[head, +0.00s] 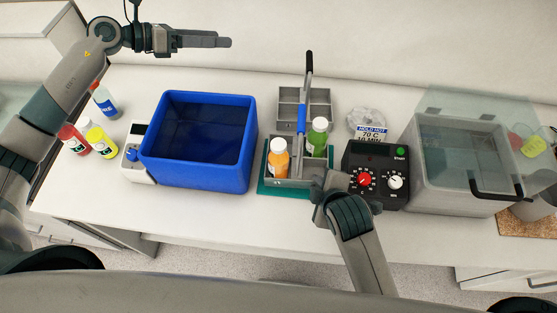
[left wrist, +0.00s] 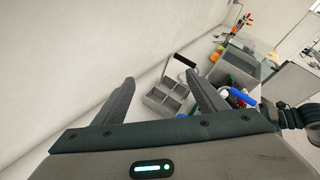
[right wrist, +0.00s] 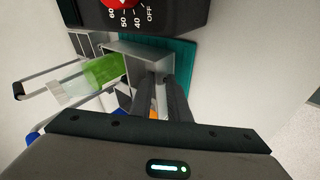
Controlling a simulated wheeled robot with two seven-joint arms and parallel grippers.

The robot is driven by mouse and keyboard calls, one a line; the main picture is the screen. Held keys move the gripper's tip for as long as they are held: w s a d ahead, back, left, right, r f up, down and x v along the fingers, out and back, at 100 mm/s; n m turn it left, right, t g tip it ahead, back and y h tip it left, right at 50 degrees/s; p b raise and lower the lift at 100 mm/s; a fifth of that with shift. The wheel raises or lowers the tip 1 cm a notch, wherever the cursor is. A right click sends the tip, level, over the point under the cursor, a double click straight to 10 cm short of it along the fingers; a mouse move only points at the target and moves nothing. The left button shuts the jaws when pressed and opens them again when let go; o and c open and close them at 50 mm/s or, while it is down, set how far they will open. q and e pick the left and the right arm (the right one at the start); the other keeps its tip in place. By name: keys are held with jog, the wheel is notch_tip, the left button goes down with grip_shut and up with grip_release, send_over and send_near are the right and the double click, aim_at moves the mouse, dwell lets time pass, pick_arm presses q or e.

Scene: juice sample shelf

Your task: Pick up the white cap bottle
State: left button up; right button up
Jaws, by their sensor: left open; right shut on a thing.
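Bottles stand in the grey divided carrier (head: 292,184): an orange one (head: 278,160) in front and a green one (head: 318,136) behind, with pale parts. Red (head: 73,140), yellow (head: 101,142) and blue (head: 106,103) bottles stand at the far left. My left gripper (head: 228,42) is raised, open and empty, above the back of the table.
A blue bin (head: 198,185) stands left of the carrier. A black control box (head: 374,188) with dials is close right of my right gripper. A clear-lidded bath (head: 462,190) stands farther right. The front table strip is clear.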

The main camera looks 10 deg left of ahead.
pick_arm(q)
jog(key=s+d+r+m+g, duration=0.4)
jog(key=s+d+m, duration=0.15)
jog(key=d, duration=0.45)
pick_arm(e)
jog(key=shift+f, duration=0.1)
pick_arm(q)
jog(key=m+g+y, duration=0.4)
jog(key=m+y, duration=0.5)
send_over(278, 144)
notch_tip(278, 144, down, 7)
jog(key=shift+s+a+f+m+y, duration=0.35)
jog(key=shift+a+f+m+y, duration=0.15)
jog(key=shift+y, duration=0.4)
jog(key=shift+f, duration=0.15)
jog(key=f, duration=0.5)
jog(key=shift+s+d+f, duration=0.1)
jog(key=shift+d+f, duration=0.2)
jog(key=shift+f, duration=0.5)
jog(key=shift+w+d+f, duration=0.15)
jog(key=shift+w+f, duration=0.05)
jog(key=shift+f, duration=1.1)
jog(key=shift+w+d+f, duration=0.15)
jog(key=shift+f, duration=1.15)
